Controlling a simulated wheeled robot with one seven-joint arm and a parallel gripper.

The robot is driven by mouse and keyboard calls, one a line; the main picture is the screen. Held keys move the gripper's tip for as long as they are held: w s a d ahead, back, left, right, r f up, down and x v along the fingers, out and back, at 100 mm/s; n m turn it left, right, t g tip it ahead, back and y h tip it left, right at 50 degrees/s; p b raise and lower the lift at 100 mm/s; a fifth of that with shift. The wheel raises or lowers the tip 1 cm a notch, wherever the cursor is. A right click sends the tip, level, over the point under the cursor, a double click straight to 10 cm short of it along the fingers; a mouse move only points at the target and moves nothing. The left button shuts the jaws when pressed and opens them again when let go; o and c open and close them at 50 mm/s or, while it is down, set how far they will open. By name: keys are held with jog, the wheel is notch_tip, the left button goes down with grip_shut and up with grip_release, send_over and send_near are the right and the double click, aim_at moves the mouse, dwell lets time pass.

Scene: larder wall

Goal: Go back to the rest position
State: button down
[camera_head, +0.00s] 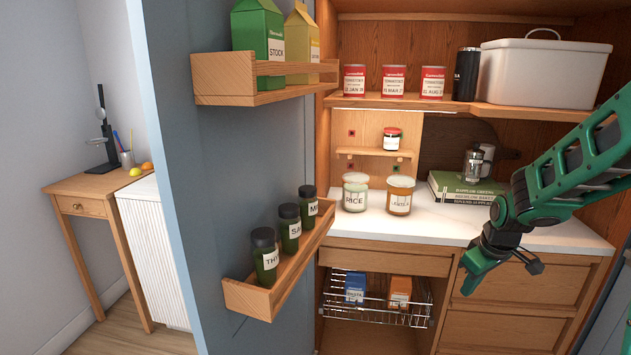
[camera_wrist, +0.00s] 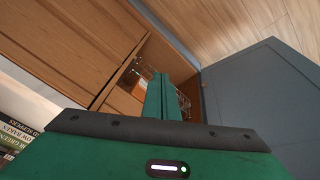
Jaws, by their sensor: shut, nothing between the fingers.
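My gripper (camera_head: 474,277) is green and black and hangs at the right in the head view, pointing down to the left in front of the counter's edge and the drawers. Its closed green fingers (camera_wrist: 162,98) show in the middle of the wrist view, with nothing between them. My arm reaches in from the right edge of the head view. No object touches the gripper in either view.
A wire basket (camera_head: 378,314) is pulled out low, holding a blue box (camera_head: 355,288) and an orange box (camera_head: 400,291). The open door (camera_head: 225,165) carries racks with spice jars and cartons.

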jog(key=s+d+r+m+g, duration=0.1)
jog(key=s+m, duration=0.3)
jog(key=s, duration=0.7)
jog(key=s+r+m+g, duration=0.1)
jog(key=s+r+m, duration=0.2)
jog(key=s, duration=0.8)
jog(key=s+d+r+m+g, duration=0.1)
jog(key=s+r+m, duration=0.2)
jog(key=s, duration=0.8)
jog(key=shift+d+r+m+g, duration=0.3)
jog(key=shift+r+m, duration=0.1)
jog(key=shift+m, duration=0.4)
